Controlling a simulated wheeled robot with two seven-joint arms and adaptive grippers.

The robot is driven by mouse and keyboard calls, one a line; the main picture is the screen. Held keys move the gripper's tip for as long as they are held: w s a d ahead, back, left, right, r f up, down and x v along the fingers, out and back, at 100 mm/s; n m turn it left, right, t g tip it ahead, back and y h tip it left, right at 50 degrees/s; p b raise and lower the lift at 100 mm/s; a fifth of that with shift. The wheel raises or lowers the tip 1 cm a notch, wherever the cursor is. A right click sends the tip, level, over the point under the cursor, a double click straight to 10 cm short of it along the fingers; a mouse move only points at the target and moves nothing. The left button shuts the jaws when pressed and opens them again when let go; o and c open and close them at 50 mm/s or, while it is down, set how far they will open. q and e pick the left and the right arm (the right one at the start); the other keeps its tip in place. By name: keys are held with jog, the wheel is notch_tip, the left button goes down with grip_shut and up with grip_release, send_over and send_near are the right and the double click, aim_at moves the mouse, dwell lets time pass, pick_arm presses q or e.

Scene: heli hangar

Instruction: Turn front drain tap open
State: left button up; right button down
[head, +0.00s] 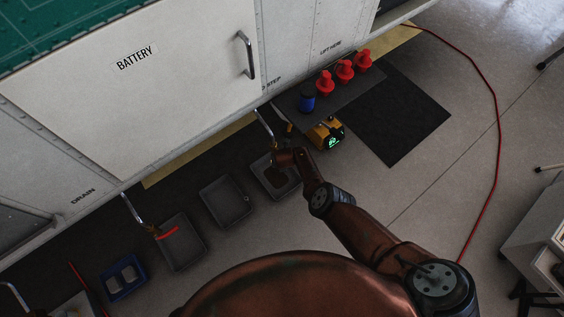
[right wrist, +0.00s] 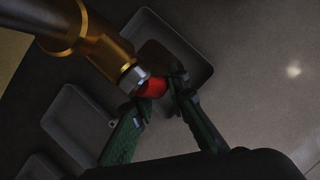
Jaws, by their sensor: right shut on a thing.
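The front drain tap's steel pipe (head: 263,124) comes down from the white hull near the STEP marking. In the right wrist view its brass body (right wrist: 88,37) runs in from the upper left to a silver collar. Its red handle (right wrist: 153,87) sits at the tips of my green right gripper (right wrist: 159,90), which is shut on it. In the head view my right gripper (head: 283,158) is at the tap's lower end, above a grey tray (head: 290,190), and mostly hidden by my own wrist. My left gripper is not in view.
Another tap (head: 135,210) with a red handle (head: 168,232) hangs by the DRAIN marking over a grey tray (head: 190,262). A yellow device (head: 323,133) with a green display stands close right of my gripper. A blue can (head: 307,103) and red bottles (head: 345,71) stand behind it.

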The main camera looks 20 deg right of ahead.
jog(key=c, duration=1.9)
grip_release()
jog(key=shift+a, duration=0.1)
jog(key=shift+s+d, duration=0.1)
jog(key=shift+d, duration=0.1)
